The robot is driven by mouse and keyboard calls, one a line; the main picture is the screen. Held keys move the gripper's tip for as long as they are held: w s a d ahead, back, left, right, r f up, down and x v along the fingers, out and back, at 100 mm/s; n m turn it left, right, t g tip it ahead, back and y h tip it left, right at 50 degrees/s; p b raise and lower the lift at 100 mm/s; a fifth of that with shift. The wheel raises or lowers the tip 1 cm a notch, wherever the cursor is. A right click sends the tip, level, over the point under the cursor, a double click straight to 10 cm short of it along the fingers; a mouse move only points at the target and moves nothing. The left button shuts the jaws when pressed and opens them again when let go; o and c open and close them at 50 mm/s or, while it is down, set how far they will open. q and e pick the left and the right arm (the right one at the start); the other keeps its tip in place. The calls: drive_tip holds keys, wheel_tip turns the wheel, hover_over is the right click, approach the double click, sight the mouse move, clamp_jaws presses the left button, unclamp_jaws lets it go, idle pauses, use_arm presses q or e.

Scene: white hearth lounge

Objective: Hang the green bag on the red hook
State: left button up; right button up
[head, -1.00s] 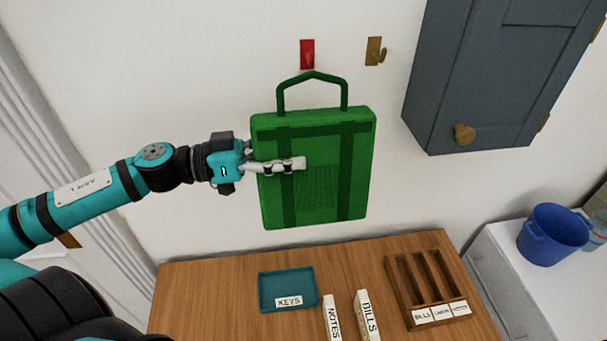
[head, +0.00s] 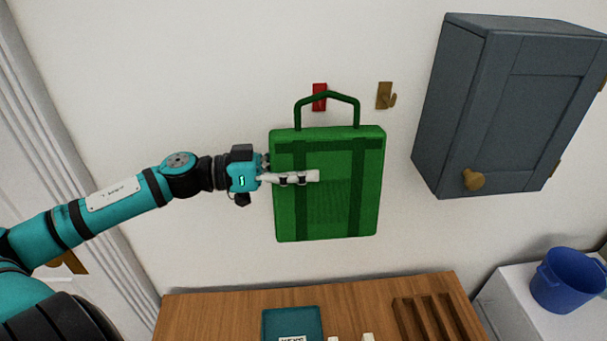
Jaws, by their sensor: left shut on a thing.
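The green bag (head: 342,215) is upright in front of the white wall, above the wooden table. Its stiff handle (head: 327,96) stands up from the top edge. My left gripper (head: 305,177) is shut on the bag at its left side, with a finger lying across the front face. The red hook (head: 319,90) is on the wall behind the handle. The top of the handle crosses in front of the hook's plate. I cannot tell whether the handle is over the hook or only in front of it. My right gripper is not in view.
A brass hook (head: 385,96) is right of the red one. A grey wall cabinet (head: 520,110) juts out at the right. Below are a wooden table (head: 210,311), a teal tray (head: 292,321), a slotted wooden rack (head: 432,318) and a blue bucket (head: 568,282).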

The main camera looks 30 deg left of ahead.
use_arm(q)
drive_tip(key=shift+w+a+f+b, duration=0.25)
drive_tip(key=shift+w+a+b, duration=0.45)
drive_tip(key=shift+w+b, duration=0.45)
drive_tip(key=shift+w+a+f+b, duration=0.65)
drive_tip(key=shift+w+a+f, duration=0.55)
drive_tip(key=shift+w+f, duration=0.2)
